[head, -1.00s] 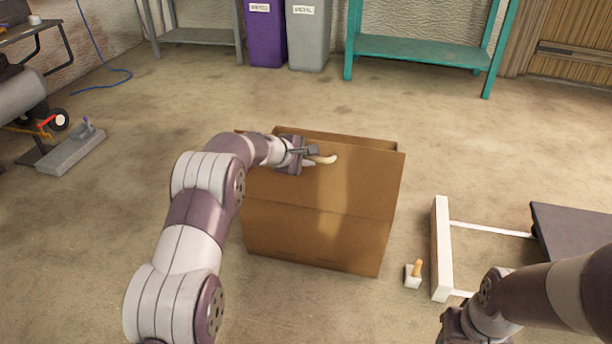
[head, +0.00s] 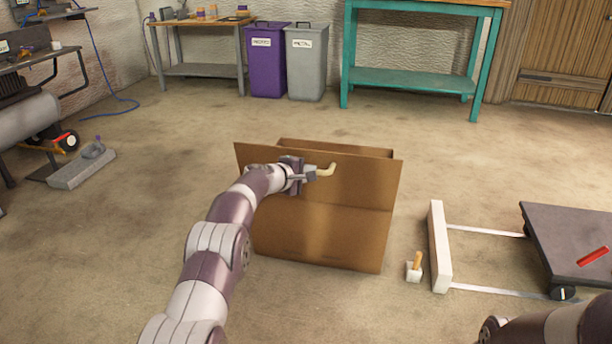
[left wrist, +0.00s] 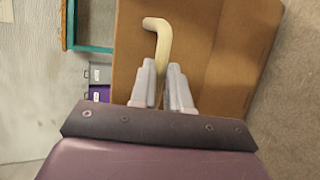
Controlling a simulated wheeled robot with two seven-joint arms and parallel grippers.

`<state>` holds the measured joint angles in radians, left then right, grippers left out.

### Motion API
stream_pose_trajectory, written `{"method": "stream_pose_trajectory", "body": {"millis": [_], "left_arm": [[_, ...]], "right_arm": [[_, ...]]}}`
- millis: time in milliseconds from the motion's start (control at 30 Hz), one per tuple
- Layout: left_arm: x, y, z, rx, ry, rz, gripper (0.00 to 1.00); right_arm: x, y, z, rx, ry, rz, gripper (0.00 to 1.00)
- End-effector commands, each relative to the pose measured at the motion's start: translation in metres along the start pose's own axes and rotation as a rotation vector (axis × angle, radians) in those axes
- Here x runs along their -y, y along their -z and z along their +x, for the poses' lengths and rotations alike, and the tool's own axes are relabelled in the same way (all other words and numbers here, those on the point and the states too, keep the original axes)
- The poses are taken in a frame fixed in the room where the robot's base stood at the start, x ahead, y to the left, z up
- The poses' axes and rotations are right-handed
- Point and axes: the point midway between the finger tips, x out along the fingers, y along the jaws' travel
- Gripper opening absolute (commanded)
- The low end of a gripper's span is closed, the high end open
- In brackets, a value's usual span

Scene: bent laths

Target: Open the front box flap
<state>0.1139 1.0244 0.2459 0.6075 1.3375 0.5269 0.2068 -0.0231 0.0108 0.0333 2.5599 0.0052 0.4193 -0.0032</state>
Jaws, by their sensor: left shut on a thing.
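The brown cardboard box (head: 320,237) stands on the floor in the middle of the head view. Its front flap (head: 365,187) stands up above a crease and leans slightly outward toward me; the flap also shows in the left wrist view (left wrist: 205,30). My left gripper (head: 311,174) is shut on a pale bent lath (head: 327,171) in front of the flap's upper part. In the left wrist view my fingers (left wrist: 163,80) clasp the lath (left wrist: 163,45), its hooked end turned left over the cardboard. I cannot tell whether the lath touches the flap. My right gripper is out of view.
A small white block with a wooden peg (head: 415,267) and a white bar (head: 438,247) lie right of the box, beside a dark platform (head: 570,240). Purple (head: 267,70) and grey (head: 306,70) bins and a teal bench (head: 410,78) stand behind.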

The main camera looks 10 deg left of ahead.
Motion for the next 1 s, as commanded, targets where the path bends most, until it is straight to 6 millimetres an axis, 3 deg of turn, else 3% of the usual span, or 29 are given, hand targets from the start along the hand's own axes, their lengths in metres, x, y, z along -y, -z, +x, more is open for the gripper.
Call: {"method": "stream_pose_trajectory", "body": {"millis": [33,367,400,467,833,1000], "left_arm": [[0.025,0.001,0.007,0.004,0.037,-0.013,0.00],[0.025,0.001,0.007,0.005,0.037,-0.012,0.00],[0.025,0.001,0.008,0.005,0.038,-0.012,0.26],[0.025,0.001,0.008,0.005,0.038,-0.012,0.42],[0.019,0.001,0.005,0.003,0.030,-0.012,0.42],[0.015,0.001,-0.007,0.003,0.027,-0.013,0.42]], "right_arm": [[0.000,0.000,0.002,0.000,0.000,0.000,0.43],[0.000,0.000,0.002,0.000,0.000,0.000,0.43],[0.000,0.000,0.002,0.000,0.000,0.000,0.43],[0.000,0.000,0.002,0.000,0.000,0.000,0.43],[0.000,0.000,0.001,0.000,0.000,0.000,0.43],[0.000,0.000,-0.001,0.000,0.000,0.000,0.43]]}}
